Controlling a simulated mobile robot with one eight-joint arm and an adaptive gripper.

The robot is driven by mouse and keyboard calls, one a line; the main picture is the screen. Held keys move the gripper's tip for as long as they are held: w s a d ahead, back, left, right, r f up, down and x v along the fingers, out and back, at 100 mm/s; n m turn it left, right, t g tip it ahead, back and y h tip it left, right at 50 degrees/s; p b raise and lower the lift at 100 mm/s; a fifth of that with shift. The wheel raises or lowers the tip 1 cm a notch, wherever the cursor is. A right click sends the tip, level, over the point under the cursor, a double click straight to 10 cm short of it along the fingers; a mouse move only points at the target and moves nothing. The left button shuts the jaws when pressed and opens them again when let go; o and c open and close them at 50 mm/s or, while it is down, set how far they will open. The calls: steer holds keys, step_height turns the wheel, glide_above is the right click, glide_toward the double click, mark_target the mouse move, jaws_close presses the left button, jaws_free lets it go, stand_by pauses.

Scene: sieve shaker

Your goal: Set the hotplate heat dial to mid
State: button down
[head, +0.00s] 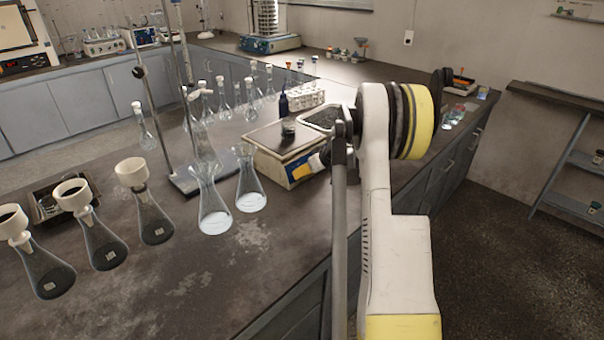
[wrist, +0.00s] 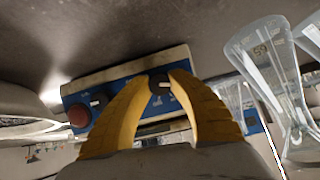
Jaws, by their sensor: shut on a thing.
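The hotplate (head: 277,137) is a beige box with a dark flat top, standing on the bench at mid-picture in the head view. Its blue front panel (wrist: 118,82) fills the middle of the wrist view. The black heat dial (wrist: 159,84) sits between the tips of my gripper's yellow fingers (wrist: 160,80), and the fingers are closed on it from both sides. A pale mark shows on the dial, but its exact setting is too small to read. In the head view my gripper (head: 309,166) is at the hotplate's front, and the dial is hidden.
A second dark knob (wrist: 98,101) and a red knob (wrist: 79,116) are on the panel. Two flasks with clear liquid (head: 214,212) (head: 251,190) stand close on the left. The bench's front edge is bare.

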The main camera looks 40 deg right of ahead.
steer(key=m+y, duration=0.2)
steer(key=m, duration=0.1)
steer(key=shift+d+m, duration=0.1)
steer(key=shift+m, duration=0.3)
steer(key=m+t+y, duration=0.1)
steer(key=m+y, duration=0.1)
steer(key=m, duration=0.2)
steer(key=shift+f, duration=0.1)
steer(key=m+b, duration=0.1)
steer(key=m, duration=0.1)
steer(key=m+t+y+b, duration=0.1)
steer(key=m, duration=0.2)
steer(key=shift+f+t+y, duration=0.1)
steer(key=shift+t+y, duration=0.2)
steer(key=shift+m+t+y+b, duration=0.4)
steer(key=shift+m+t, duration=0.3)
steer(key=shift+m, duration=1.1)
steer(key=c, duration=1.2)
jaws_free()
steer(key=shift+o, duration=0.2)
